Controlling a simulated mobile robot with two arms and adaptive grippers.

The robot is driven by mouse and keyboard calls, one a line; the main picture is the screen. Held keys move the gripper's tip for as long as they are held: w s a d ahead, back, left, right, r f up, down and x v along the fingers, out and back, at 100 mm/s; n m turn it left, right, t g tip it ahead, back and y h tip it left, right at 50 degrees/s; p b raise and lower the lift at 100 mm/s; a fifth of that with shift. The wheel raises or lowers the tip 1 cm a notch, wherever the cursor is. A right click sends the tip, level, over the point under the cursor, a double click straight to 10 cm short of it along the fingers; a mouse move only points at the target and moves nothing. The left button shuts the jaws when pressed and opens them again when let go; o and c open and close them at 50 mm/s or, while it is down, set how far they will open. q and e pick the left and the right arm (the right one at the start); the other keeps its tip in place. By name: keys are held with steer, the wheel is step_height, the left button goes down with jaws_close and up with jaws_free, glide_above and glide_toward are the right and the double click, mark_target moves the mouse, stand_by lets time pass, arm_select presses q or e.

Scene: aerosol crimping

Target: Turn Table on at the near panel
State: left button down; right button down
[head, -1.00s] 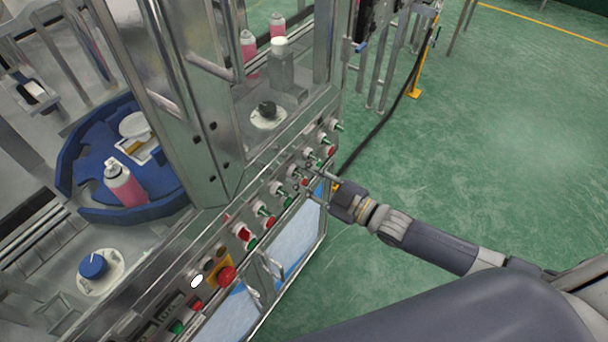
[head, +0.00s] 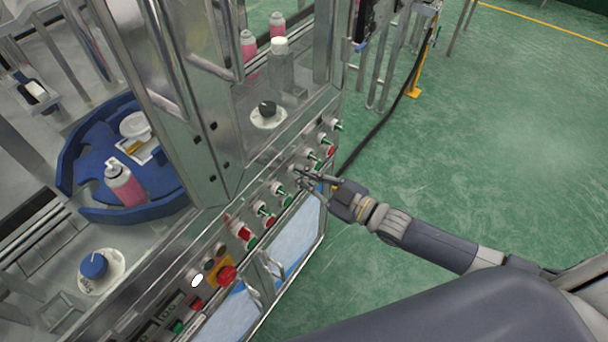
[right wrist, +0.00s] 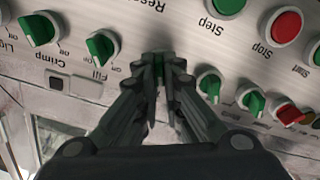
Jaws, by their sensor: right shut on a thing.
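The near panel (head: 219,244) is the machine's sloped front strip, with a row of green-handled switches and some buttons. My right gripper (head: 303,177) reaches it from the right, and its fingers are closed on a switch in the row. In the right wrist view my right gripper (right wrist: 158,64) has its tips together around a small green switch handle (right wrist: 158,70), mostly hidden by the fingers. Its label is covered, so I cannot read whether it says Table. My left gripper is not in view.
In the right wrist view, green switches labelled Fill (right wrist: 101,45) and Crimp (right wrist: 39,29) sit left, and others (right wrist: 209,84) sit right. Step (right wrist: 226,5) and Stop (right wrist: 283,27) buttons are above. A red emergency button (head: 227,275) is lower on the panel. Green floor is open at right.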

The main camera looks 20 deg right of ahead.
steer(key=m, duration=1)
steer(key=shift+w+d+m, duration=0.15)
steer(key=shift+d+m, duration=0.1)
steer(key=shift+m, duration=0.05)
stand_by(0.4)
steer(key=c, duration=1.7)
jaws_free()
steer(key=v, duration=1.2)
